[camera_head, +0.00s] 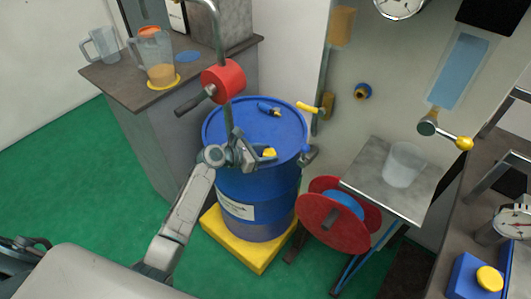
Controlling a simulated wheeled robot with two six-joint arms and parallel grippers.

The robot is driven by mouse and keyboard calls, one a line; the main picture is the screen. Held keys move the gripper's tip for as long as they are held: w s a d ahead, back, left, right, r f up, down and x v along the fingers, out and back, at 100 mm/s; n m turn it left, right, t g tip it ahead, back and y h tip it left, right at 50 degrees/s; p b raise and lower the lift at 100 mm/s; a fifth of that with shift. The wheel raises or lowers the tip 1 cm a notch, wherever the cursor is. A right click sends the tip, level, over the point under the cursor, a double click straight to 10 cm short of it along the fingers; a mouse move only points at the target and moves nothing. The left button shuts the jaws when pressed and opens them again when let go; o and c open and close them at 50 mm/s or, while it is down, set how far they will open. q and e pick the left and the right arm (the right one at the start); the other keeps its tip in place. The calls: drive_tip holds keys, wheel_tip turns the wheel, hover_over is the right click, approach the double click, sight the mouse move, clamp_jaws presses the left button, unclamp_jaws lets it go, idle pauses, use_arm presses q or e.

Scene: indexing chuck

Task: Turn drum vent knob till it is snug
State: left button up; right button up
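The blue drum (262,190) stands upright in the middle of the view. My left gripper (258,154) reaches in from below and is right at this knob. Its grey fingers partly cover the knob and the lid around it. I cannot tell whether the fingers touch the knob or how far apart they are. My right gripper is not in view.
A grey pipe with a red wheel (222,80) rises just behind my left gripper. The drum stands on a yellow base (256,252). A red hose reel (331,226) is to its right, near a small table (366,174). A counter with jugs (159,56) stands at the back left.

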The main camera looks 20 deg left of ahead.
use_arm(q)
drive_tip(key=c, duration=0.6)
drive_tip(key=shift+w+a+m+g+h, duration=0.15)
drive_tip(key=shift+m+g+h, duration=0.85)
drive_tip(key=shift+m+g, duration=0.4)
drive_tip(key=o, duration=1)
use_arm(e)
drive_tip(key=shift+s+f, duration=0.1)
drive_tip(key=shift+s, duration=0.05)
use_arm(q)
drive_tip(key=v, duration=1)
drive_tip(key=shift+w+a+f+b, duration=0.1)
drive_tip(key=shift+a+f+b, duration=0.05)
drive_tip(key=shift+b, duration=0.15)
drive_tip(key=shift+s+a+r, duration=0.2)
drive_tip(key=shift+a, duration=0.05)
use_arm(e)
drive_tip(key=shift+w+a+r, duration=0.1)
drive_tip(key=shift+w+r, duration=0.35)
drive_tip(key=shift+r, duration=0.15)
